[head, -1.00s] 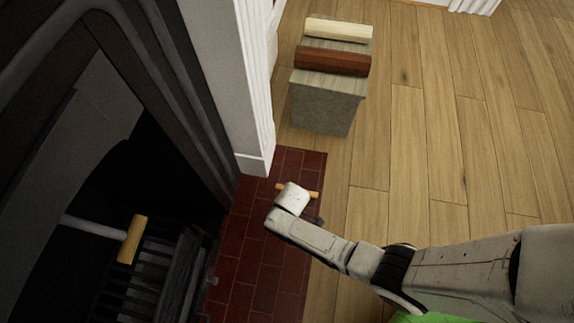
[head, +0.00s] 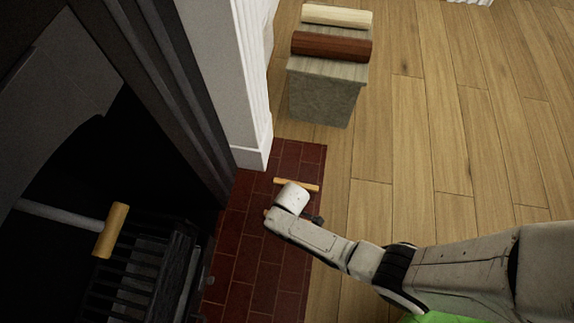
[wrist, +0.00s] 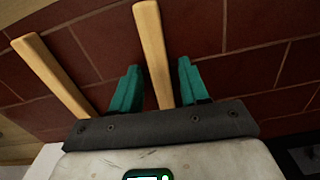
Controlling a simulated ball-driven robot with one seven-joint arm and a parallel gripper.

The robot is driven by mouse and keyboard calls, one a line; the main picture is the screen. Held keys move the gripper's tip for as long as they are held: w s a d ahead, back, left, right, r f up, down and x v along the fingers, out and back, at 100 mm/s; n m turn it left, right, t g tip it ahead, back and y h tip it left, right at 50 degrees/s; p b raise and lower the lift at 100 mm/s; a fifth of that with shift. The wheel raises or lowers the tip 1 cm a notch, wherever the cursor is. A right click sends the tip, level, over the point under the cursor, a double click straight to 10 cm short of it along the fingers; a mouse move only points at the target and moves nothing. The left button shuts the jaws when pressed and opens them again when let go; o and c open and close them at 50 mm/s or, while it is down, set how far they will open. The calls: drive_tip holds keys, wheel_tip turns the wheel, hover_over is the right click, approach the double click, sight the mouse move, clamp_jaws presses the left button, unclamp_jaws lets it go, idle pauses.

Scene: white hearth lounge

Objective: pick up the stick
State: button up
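Two light wooden sticks lie on the red brick hearth. In the wrist view, one stick (wrist: 151,45) runs between the two teal fingers of my gripper (wrist: 158,66), with a gap on each side. The other stick (wrist: 52,75) lies outside the left finger, slanting. My gripper is open; its height above the brick is hard to tell. In the head view, my gripper (head: 291,199) is over the hearth, its fingers mostly hidden by my wrist. One stick (head: 297,184) shows just above it, and a small wooden tip (head: 265,212) shows at its left.
The dark fireplace with a black grate (head: 150,275) is at the left. A wooden-headed mallet-like tool (head: 111,231) shows over it. A grey block (head: 323,95) with a brown log (head: 331,46) and a pale log (head: 337,15) stands beyond.

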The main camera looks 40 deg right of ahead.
clamp_jaws()
drive_tip(key=shift+r, duration=0.15)
idle(0.4)
